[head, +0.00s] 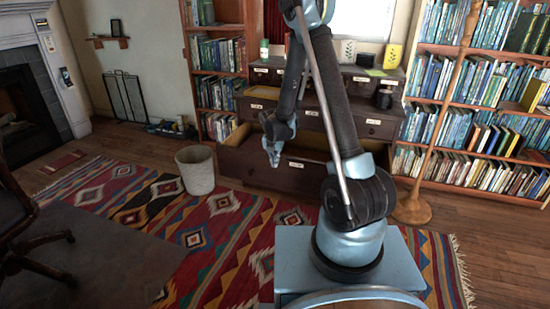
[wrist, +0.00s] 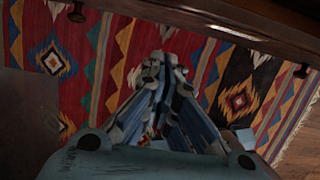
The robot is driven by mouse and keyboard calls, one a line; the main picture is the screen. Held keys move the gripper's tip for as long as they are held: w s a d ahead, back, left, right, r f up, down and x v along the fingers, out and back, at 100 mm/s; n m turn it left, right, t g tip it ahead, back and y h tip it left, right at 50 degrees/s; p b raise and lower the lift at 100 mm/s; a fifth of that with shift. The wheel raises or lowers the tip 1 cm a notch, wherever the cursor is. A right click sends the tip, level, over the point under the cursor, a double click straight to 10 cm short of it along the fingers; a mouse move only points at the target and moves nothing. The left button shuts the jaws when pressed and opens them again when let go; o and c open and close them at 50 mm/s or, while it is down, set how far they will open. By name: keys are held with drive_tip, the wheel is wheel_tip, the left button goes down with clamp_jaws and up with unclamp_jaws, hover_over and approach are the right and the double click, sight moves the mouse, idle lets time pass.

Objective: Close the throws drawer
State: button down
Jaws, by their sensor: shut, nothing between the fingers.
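A dark wooden chest of drawers (head: 385,125) stands at the back between bookcases. Its wide bottom drawer (head: 240,165) is pulled out, with its inside showing behind the front panel. Smaller drawers above at the left also look partly out. The labels are too small to read, so I cannot tell which one says throws. My gripper (head: 272,158) is shut and empty, pointing down at the front of the bottom drawer. In the wrist view my gripper (wrist: 160,62) is over the rug, beside a dark wooden edge (wrist: 240,30) with round knobs (wrist: 302,70). I cannot tell whether it touches the drawer.
A pale wastebasket (head: 195,170) stands on the patterned rug (head: 215,225) left of the drawer. A wooden stand (head: 412,207) is at the right, before a full bookcase (head: 480,120). A dark chair (head: 30,225) is at the left edge. The rug before the drawer is clear.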

drive_tip(key=shift+w+d+f, duration=0.15)
drive_tip(key=shift+w+d, duration=0.05)
drive_tip(key=shift+w, duration=0.45)
drive_tip(key=shift+w+d+f, duration=0.1)
drive_tip(key=shift+w+d, duration=0.15)
drive_tip(key=shift+w, duration=0.4)
drive_tip(key=shift+w+d+f, duration=0.15)
drive_tip(key=shift+w+d, duration=0.05)
drive_tip(key=shift+w, duration=0.45)
drive_tip(key=shift+a, duration=0.1)
